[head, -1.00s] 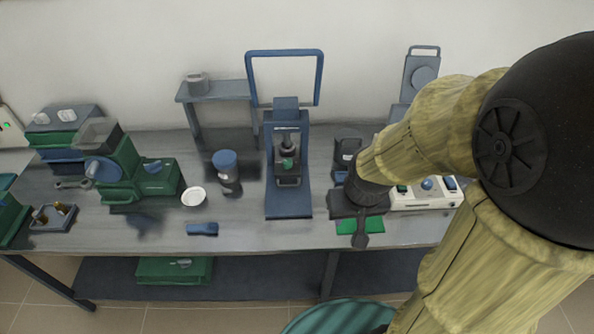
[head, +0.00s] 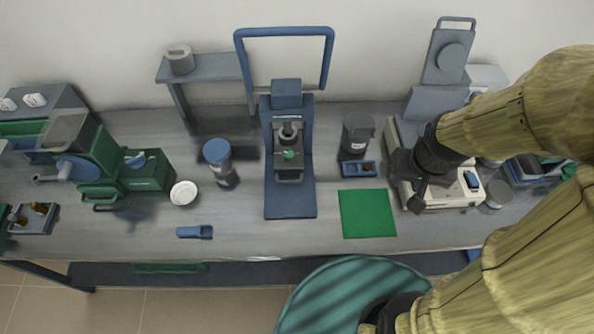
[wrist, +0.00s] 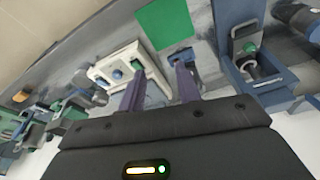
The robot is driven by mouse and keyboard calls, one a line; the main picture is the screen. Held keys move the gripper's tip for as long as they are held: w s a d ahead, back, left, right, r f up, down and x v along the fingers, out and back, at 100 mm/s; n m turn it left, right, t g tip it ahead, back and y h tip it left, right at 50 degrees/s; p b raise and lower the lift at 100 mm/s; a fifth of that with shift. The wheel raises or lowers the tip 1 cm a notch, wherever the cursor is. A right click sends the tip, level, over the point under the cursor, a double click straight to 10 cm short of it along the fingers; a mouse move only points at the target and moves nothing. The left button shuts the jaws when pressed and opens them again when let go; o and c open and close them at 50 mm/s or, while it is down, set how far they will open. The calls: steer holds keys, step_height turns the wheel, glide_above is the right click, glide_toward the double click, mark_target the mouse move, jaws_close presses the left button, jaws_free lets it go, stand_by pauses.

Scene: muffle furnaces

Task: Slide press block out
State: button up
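The press (head: 289,200) is a blue frame with a tall handle loop, standing at the middle of the bench. Inside its opening is the press block (head: 289,168), a dark grey piece with a green spot on its front; a dark ram stands just above it. The press also shows in the wrist view (wrist: 240,18), at the upper right, with the green spot visible inside. My gripper (head: 418,190) is well to the right of the press, above the white control box. In the wrist view my gripper (wrist: 160,84) has its two purple fingers apart, with nothing between them.
A green mat (head: 367,214) lies between the press and the white control box (head: 455,196). A small blue tray (head: 359,169) and dark jar (head: 357,135) stand right of the press. Left are a blue-lidded jar (head: 218,152), white dish (head: 183,193) and blue piece (head: 195,232).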

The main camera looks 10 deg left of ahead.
steer(key=n+b, duration=0.2)
steer(key=n, duration=1.9)
glide_above(291, 181)
steer(key=s, duration=0.4)
steer(key=s+f+x, duration=0.1)
steer(key=s+x, duration=0.2)
steer(key=x, duration=0.8)
steer(key=shift+w+d+r+y, duration=0.15)
steer(key=shift+w+d+y, duration=0.15)
steer(key=shift+w+d, duration=0.1)
steer(key=x, duration=1.7)
steer(key=shift+s+f, duration=0.25)
steer(key=shift+s, duration=0.05)
steer(key=shift+d, duration=0.1)
jaws_close()
